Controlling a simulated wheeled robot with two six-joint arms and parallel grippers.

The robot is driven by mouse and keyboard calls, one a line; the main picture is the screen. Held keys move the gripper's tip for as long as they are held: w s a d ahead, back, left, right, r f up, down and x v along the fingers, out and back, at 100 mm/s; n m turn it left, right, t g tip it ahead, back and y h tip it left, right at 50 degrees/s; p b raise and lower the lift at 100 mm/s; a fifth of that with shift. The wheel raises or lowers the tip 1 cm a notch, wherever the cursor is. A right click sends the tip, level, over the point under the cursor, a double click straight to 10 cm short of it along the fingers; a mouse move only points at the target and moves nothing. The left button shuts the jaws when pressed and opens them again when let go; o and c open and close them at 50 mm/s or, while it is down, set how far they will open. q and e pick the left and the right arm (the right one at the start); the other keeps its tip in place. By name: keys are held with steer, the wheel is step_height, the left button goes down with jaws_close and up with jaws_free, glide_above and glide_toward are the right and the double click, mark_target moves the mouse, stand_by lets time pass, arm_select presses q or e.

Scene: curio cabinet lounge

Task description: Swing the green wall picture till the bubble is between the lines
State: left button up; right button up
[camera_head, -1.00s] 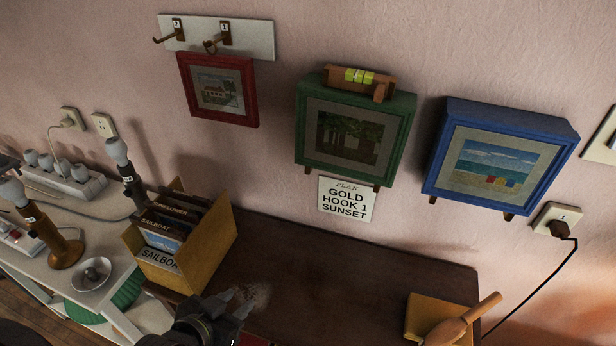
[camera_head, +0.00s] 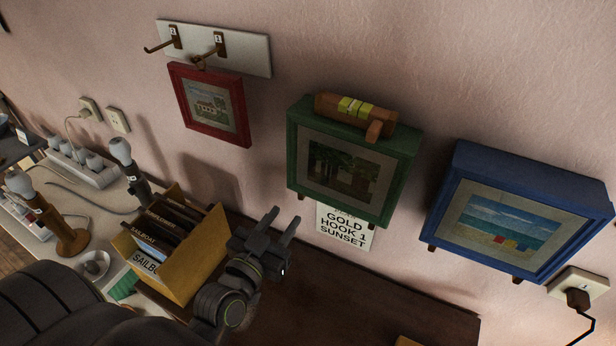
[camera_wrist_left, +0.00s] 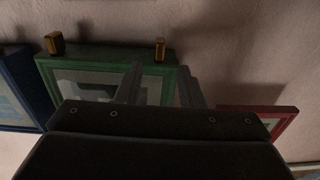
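The green wall picture (camera_head: 300,160) hangs in the middle of the wall, tilted in the head view. A wooden level (camera_head: 329,105) with a yellow-green vial (camera_head: 355,106) lies along its top edge. The vial shows dark lines, but the bubble is too small to place. My left gripper (camera_head: 284,217) is open and empty, below and left of the picture's lower left corner, and appears apart from it. In the left wrist view the picture's green frame (camera_wrist_left: 100,54) lies beyond my open fingers, with two small feet on its edge. My right gripper is not in view.
A red picture (camera_head: 209,104) hangs left under a hook rail (camera_head: 230,50), a blue picture (camera_head: 508,213) right. A sign (camera_head: 345,228) is below the green picture. A yellow box of cards (camera_head: 195,262) stands beside my left arm on the dark cabinet (camera_head: 370,300).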

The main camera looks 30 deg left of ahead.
mark_target(300, 196)
arm_select(q)
steer(key=w+p, duration=0.1)
steer(key=w, duration=0.1)
steer(key=w+p, duration=0.1)
steer(key=w, duration=0.1)
steer(key=shift+w+r, duration=0.2)
steer(key=shift+w, duration=0.15)
steer(key=w+p, duration=0.2)
steer(key=w, duration=0.3)
steer(key=shift+f+p, duration=0.1)
steer(key=shift+p, duration=0.2)
steer(key=shift+w+f+p, duration=0.15)
steer(key=shift+w+p, duration=0.15)
steer(key=shift+w, duration=0.45)
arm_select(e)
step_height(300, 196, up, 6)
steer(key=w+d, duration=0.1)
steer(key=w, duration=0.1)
arm_select(q)
steer(key=shift+c, duration=0.3)
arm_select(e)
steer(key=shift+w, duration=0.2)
arm_select(q)
jaws_close()
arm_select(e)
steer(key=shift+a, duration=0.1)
